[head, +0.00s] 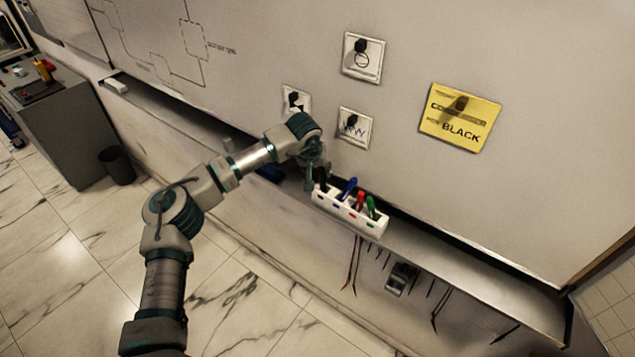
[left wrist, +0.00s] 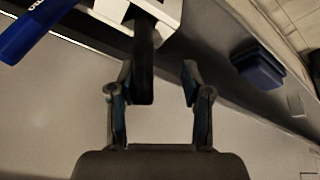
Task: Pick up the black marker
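The black marker (left wrist: 144,62) stands in the white holder (left wrist: 100,8) and reaches down between the two fingers of my left gripper (left wrist: 157,88) in the left wrist view. It is nearer the left finger, with a clear gap to the right finger. Whether it touches the left finger I cannot tell. In the head view my left gripper (head: 318,178) is at the left end of the white holder (head: 348,218) and mostly covers the black marker. The fingers are open. My right gripper is not in view.
A blue marker (head: 348,187), red marker (head: 360,200) and green marker (head: 371,207) stand in the same holder. The holder sits on a ledge (head: 455,265) below the whiteboard. A dark blue block (head: 270,173) lies on the ledge left of my gripper. A yellow note (head: 459,118) is on the board.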

